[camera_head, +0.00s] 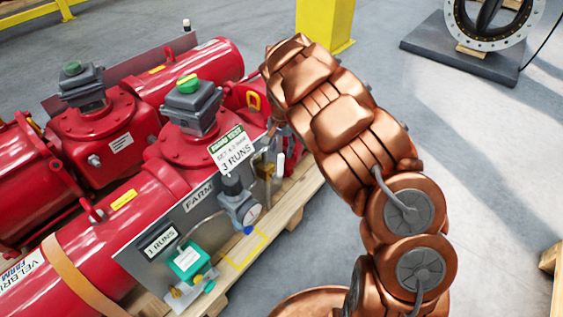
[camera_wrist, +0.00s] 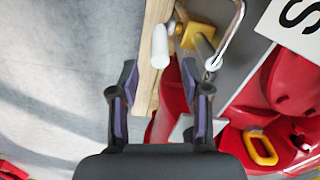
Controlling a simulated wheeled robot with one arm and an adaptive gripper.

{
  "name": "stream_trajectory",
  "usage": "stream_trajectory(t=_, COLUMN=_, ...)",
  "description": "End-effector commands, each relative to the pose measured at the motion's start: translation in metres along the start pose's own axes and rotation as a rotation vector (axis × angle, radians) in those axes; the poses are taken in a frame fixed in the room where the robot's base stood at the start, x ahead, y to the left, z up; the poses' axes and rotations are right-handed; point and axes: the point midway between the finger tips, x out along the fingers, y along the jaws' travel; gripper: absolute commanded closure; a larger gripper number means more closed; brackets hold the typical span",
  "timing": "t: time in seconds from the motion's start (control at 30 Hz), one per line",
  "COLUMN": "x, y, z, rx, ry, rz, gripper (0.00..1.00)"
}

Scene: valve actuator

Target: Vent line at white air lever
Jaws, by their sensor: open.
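The white air lever (camera_head: 281,163) is a small white rod at the right end of the grey panel, beside a brass-coloured fitting (camera_head: 266,170). In the wrist view the white lever (camera_wrist: 160,46) lies just beyond the fingertips, roughly centred between them, with the brass fitting (camera_wrist: 198,38) to its right. My gripper (camera_wrist: 160,78) is open with nothing between its fingers. It appears apart from the lever. In the head view my copper-coloured arm hides most of the gripper.
Red actuators (camera_head: 103,121) fill the left on a wooden pallet (camera_head: 300,190). A "3 RUNS" sign (camera_head: 232,148) stands close to the lever.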

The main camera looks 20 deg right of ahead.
Motion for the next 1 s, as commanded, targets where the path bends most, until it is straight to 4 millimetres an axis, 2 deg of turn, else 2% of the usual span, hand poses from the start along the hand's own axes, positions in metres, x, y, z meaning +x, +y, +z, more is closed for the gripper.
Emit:
stream_trajectory(t=0.3, x=0.047, y=0.001, z=0.001, rx=-0.001, ry=-0.002, rz=0.003, gripper=0.53)
stream_trajectory(t=0.4, x=0.057, y=0.001, z=0.001, rx=-0.001, ry=-0.002, rz=0.002, gripper=0.53)
stream_trajectory(t=0.7, x=0.061, y=0.001, z=0.000, rx=-0.001, ry=-0.001, rz=0.001, gripper=0.53)
stream_trajectory(t=0.77, x=0.061, y=0.001, z=0.000, rx=-0.001, ry=-0.001, rz=0.001, gripper=0.57)
stream_trajectory(t=1.0, x=0.060, y=0.001, z=0.000, rx=-0.001, ry=0.000, rz=0.001, gripper=0.82)
